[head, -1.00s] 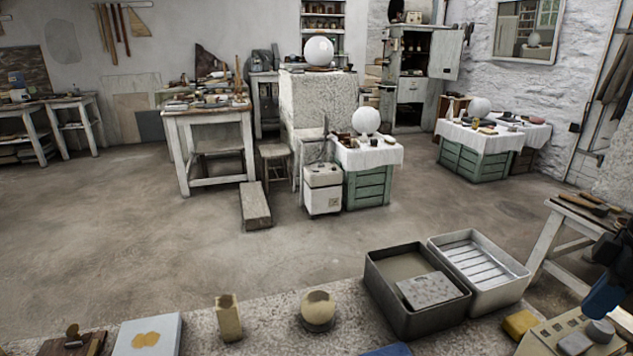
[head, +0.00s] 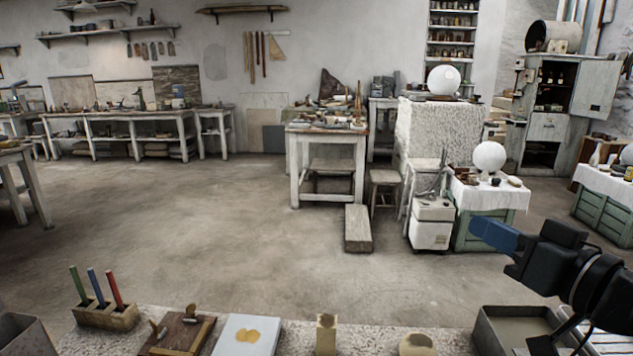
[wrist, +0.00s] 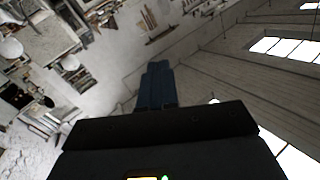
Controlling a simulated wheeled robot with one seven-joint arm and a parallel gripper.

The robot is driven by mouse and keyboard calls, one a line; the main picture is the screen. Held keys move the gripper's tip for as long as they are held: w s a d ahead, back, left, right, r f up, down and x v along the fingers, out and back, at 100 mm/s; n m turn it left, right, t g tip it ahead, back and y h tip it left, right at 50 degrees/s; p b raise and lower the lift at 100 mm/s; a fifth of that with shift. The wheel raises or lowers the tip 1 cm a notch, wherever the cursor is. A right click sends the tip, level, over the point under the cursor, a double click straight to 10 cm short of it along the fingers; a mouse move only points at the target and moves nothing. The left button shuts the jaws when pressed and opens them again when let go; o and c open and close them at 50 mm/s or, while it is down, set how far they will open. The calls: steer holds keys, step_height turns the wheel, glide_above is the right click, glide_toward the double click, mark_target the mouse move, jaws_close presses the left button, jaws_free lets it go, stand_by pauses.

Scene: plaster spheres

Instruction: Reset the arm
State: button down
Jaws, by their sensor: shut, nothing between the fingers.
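My gripper (head: 494,235) shows at the right of the head view, with blue fingers at the end of a black arm. It points left, raised above the near table, apart from everything. The fingers are together and hold nothing. In the wrist view my gripper (wrist: 156,85) points out into the room, with the blue fingers closed side by side. The wrist view is tilted and shows walls, shelves and windows.
On the near table (head: 90,342) stand a holder with colored sticks (head: 105,315), a wooden board (head: 178,334), a white slab (head: 248,336) and a dark tray (head: 485,325) under my arm. A white sphere (head: 489,156) stands on a cloth-covered crate. The middle floor (head: 230,225) is clear.

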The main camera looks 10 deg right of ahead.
steer(key=s+a+f+m+t+h, duration=0.1)
steer(key=s+a+f+m+h, duration=0.35)
steer(key=a+f+m, duration=0.2)
steer(key=s+a+f+g, duration=0.1)
steer(key=s+f, duration=0.3)
steer(key=s, duration=0.3)
steer(key=s+a+f+g+h, duration=0.1)
steer(key=s+f, duration=0.4)
steer(key=s, duration=0.2)
steer(key=s+a+f+n+h, duration=0.1)
steer(key=s+f, duration=0.3)
steer(key=s, duration=0.4)
steer(key=shift+a+f+g, duration=0.15)
steer(key=shift+a+g, duration=0.2)
steer(key=shift+g, duration=0.05)
steer(key=s+d+n+y, duration=0.2)
steer(key=s+n, duration=0.3)
steer(key=s, duration=0.6)
steer(key=shift+s+d+r+g, duration=0.15)
steer(key=shift+d+r+g, duration=0.15)
steer(key=shift+d, duration=0.1)
steer(key=shift+n, duration=0.25)
